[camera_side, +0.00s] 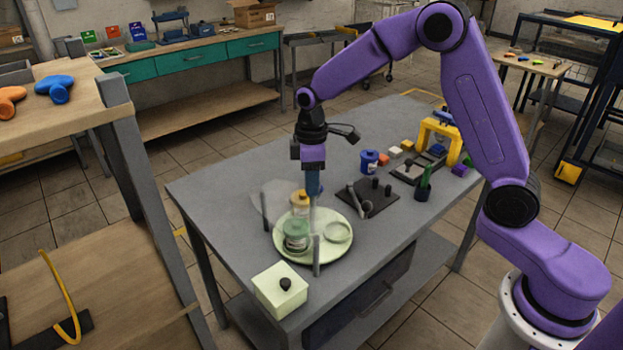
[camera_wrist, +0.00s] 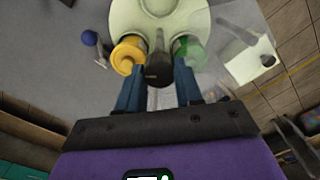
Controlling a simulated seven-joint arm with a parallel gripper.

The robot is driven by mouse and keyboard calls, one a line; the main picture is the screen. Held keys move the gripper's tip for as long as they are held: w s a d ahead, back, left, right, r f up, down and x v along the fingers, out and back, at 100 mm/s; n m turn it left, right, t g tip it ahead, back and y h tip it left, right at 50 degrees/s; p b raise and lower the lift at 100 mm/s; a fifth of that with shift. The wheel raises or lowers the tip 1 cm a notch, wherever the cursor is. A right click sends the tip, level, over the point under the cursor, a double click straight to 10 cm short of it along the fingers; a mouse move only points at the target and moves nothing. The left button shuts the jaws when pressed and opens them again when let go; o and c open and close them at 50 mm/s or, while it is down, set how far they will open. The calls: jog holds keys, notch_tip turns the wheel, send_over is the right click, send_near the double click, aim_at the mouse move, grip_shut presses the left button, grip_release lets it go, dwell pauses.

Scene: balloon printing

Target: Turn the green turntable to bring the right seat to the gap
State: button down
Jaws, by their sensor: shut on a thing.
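The pale green turntable (camera_side: 335,255) lies on the grey table; it fills the top of the wrist view (camera_wrist: 122,15). It carries a yellow jar (camera_side: 300,204), a green jar (camera_side: 296,236) and an empty ring seat (camera_side: 338,232). In the wrist view the yellow jar (camera_wrist: 128,53) is left, the green jar (camera_wrist: 187,48) right, and the empty seat (camera_wrist: 158,8) farther off. My gripper (camera_side: 313,190) points down over the turntable's far edge, its blue fingers shut on an upright post; the post's dark top (camera_wrist: 158,68) shows between the fingers. Its lower part is partly hidden.
Grey posts stand at the turntable's left (camera_side: 265,210) and front (camera_side: 316,256). A clear panel (camera_side: 273,197) is behind its left side. A pale box with a black knob (camera_side: 280,291) sits at the near corner. A dark fixture plate (camera_side: 378,203) and a blue jar (camera_side: 370,162) stand right.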

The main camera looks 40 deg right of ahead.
jog(key=shift+d+m, duration=0.1)
jog(key=shift+m, duration=7.1)
jog(key=c, duration=0.7)
grip_release()
jog(key=shift+c, duration=0.2)
notch_tip(320, 180, up, 18)
jog(key=shift+f, duration=0.25)
